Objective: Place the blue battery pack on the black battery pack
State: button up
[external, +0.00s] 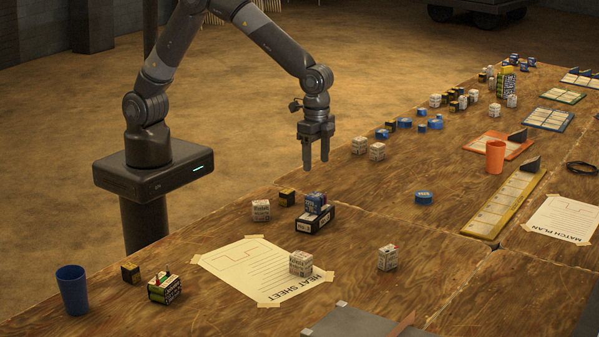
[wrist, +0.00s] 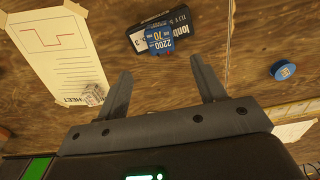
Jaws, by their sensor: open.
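The blue battery pack (external: 315,203) rests on top of the black battery pack (external: 315,219), which lies flat on the wooden table. In the wrist view the blue pack (wrist: 158,39) is a little turned and covers part of the black pack (wrist: 183,22), near its edge facing my gripper. My gripper (external: 316,165) is open and empty, pointing down above the table, clear of both packs. In the wrist view its fingers (wrist: 160,68) stand wide apart with the packs beyond them. Nothing is between the fingers.
A white box (external: 261,210) and a small black-and-yellow box (external: 287,197) stand left of the packs. A heat sheet (external: 240,272) is taped in front, with another white box (external: 300,263) on it. A blue disc (external: 423,198) lies to the right, with bare table between.

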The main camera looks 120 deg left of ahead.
jog(key=s+d+r+t, duration=0.1)
jog(key=s+d+r, duration=0.1)
jog(key=s+r, duration=0.6)
jog(key=s+d+r+t, duration=0.2)
jog(key=s+d+r, duration=0.1)
jog(key=s+r, duration=0.45)
jog(key=s+d+r+t, duration=0.1)
jog(key=s, duration=0.7)
jog(key=s+d+r+t, duration=0.1)
jog(key=s+r, duration=0.1)
jog(key=s, duration=0.7)
jog(key=shift+s+d+t, duration=0.25)
jog(key=shift+d+t, duration=0.05)
jog(key=shift+d, duration=0.1)
